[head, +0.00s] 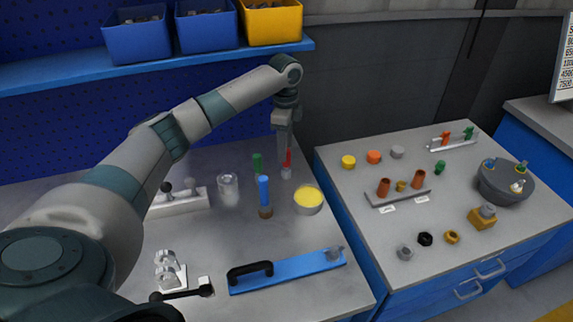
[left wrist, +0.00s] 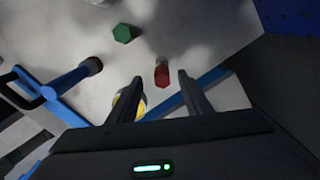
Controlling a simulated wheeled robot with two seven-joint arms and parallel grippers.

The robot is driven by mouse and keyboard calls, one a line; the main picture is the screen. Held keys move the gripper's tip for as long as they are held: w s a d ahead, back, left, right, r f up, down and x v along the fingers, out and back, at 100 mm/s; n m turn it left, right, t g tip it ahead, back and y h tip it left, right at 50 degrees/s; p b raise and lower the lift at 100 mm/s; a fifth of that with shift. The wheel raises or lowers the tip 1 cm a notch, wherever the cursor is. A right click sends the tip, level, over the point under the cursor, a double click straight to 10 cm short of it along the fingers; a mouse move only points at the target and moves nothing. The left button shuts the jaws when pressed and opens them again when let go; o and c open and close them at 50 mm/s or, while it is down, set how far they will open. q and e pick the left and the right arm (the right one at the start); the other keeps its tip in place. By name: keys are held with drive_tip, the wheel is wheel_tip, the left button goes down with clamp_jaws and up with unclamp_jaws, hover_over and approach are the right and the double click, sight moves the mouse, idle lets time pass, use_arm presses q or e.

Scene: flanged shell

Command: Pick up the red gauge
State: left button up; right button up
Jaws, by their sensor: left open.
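The red gauge (head: 288,159) stands upright at the back of the left bench, its lower end at a small clear or grey base. My left gripper (head: 285,146) points down over it, open. In the left wrist view the red gauge (left wrist: 162,76) lies between the two spread fingertips, apart from both. A green gauge (head: 257,163) stands to its left and a blue gauge (head: 264,189) stands in front. The green gauge (left wrist: 125,33) also shows in the left wrist view. My right gripper is out of view.
A yellow-filled bowl (head: 308,199) sits close to the right of the gauges. A clear jar (head: 228,188) stands to the left. A blue bar with a black handle (head: 288,273) lies in front. A shelf with bins (head: 205,28) hangs above. The right bench (head: 340,160) holds several small parts.

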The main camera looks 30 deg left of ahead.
sight(286, 163)
use_arm(q)
drive_tip(key=shift+f, duration=0.5)
drive_tip(key=shift+f+p, duration=0.35)
drive_tip(key=shift+f, duration=0.3)
drive_tip(key=shift+f+p, duration=0.45)
drive_tip(key=shift+f, duration=0.1)
wheel_tip(286, 163, down, 3)
drive_tip(key=shift+w+f+p, duration=0.1)
drive_tip(key=shift+w+p, duration=0.05)
drive_tip(key=shift+p, duration=0.5)
drive_tip(key=shift+f, duration=0.45)
